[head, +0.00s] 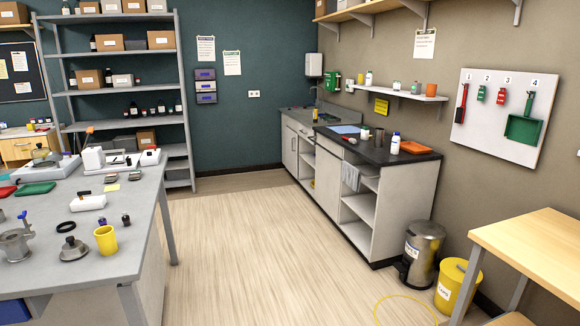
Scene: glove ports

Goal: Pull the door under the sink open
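A run of low cabinets stands along the right wall. The sink area is at its far end, where a tap (316,113) rises above the grey counter (290,112). Below that counter is a pale grey cabinet door (290,150), seen at a steep angle; it looks closed. Its handle is too small to make out clearly. Beside it are open shelves and a drawer front. Neither of my grippers shows in the head view.
The wooden floor (250,235) is clear between the left workbench (130,235) and the cabinets. A steel pedal bin (420,250), a yellow bin (458,288) and a wooden table (530,245) stand at the right. A yellow ring (378,312) lies on the floor nearby.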

